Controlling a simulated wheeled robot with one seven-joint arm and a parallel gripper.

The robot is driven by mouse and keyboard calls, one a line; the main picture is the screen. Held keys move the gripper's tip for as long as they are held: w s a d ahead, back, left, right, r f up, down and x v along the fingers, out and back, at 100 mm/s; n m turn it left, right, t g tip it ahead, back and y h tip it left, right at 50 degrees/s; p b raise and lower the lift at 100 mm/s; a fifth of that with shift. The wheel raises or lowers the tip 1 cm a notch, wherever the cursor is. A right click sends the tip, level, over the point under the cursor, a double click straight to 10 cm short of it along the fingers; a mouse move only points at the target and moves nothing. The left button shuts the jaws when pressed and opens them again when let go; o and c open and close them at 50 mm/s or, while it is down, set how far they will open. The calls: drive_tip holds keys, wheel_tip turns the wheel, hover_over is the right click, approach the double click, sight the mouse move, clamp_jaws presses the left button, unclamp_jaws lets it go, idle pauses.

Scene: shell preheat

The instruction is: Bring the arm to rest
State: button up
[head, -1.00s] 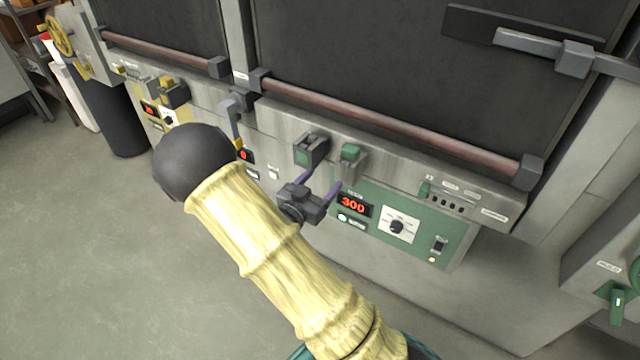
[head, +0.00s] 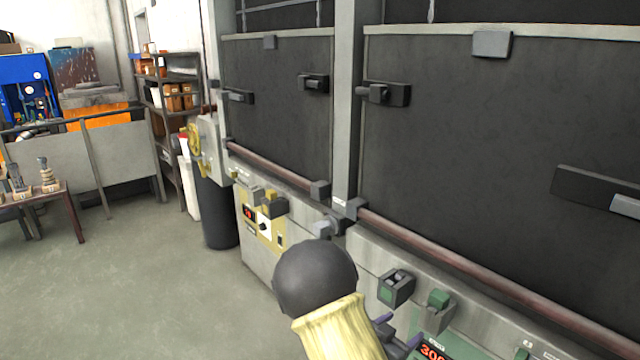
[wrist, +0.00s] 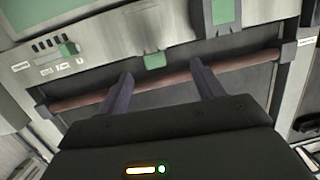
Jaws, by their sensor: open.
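My arm, with a pale ribbed sleeve and a dark round joint, reaches from the bottom of the head view toward the front of the oven unit. My gripper (head: 401,331) shows only in part there, beyond the sleeve, its purple-grey fingers near the green control panel (head: 462,347). In the wrist view my gripper (wrist: 164,80) is open, its two fingers well apart with nothing held between them. Beyond the fingers are a reddish bar (wrist: 246,62) and a small green block (wrist: 155,61). I cannot tell from the frames how far the fingertips are from the panel.
Large dark oven doors (head: 500,140) fill the right. A yellow control panel (head: 262,226) and a black cylinder (head: 216,212) stand further left. A shelf with boxes (head: 176,95) and a small table (head: 62,197) are at the back left. The grey floor (head: 150,290) between is clear.

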drive_tip(key=s+a+r+n+g+y, duration=0.1)
drive_tip(key=s+r+n+g+y, duration=0.1)
drive_tip(key=s, duration=0.4)
drive_tip(key=s+a+r+n+g+y+p, duration=0.1)
drive_tip(key=s+a+r+n+g+y, duration=0.1)
drive_tip(key=s+n+g+y, duration=0.1)
drive_tip(key=s+a+r+n+g+y, duration=0.1)
drive_tip(key=s+n+y, duration=0.3)
drive_tip(key=s, duration=0.5)
drive_tip(key=a+g+y, duration=0.1)
drive_tip(key=y, duration=0.1)
drive_tip(key=shift+s+a+r+n+g+y, duration=0.15)
drive_tip(key=shift+s+r+n+g+y, duration=0.15)
drive_tip(key=shift+s+r+n+g, duration=0.1)
drive_tip(key=shift+w, duration=0.1)
